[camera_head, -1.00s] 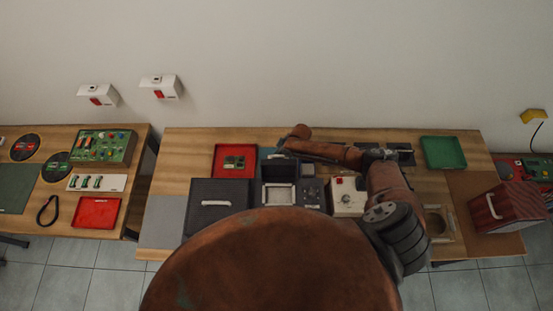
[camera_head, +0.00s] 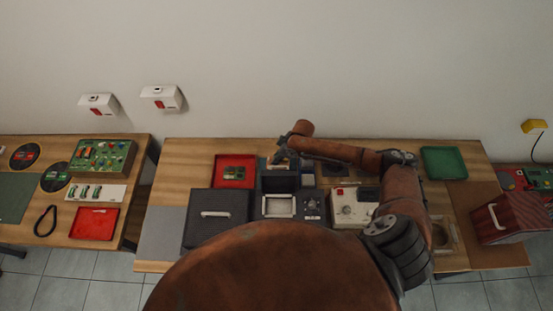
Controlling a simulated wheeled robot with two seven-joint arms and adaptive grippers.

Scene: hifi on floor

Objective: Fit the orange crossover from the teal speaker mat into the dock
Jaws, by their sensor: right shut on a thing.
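My right gripper (camera_head: 280,158) hangs at the back of the middle table, behind the dark open box (camera_head: 280,184). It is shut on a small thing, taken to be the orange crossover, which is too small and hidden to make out. A narrow strip of teal, probably the speaker mat (camera_head: 262,164), shows beside the gripper, right of the red tray. I cannot tell for certain which fixture is the dock; a pale-rimmed square frame (camera_head: 279,205) sits in front of the dark box. My left gripper is not in view.
A red tray (camera_head: 220,183) with a board lies left of the gripper. A dark lidded case (camera_head: 217,214), a white box with a knob (camera_head: 352,209) and a green tray (camera_head: 443,162) stand around. My right arm covers part of the table's right half.

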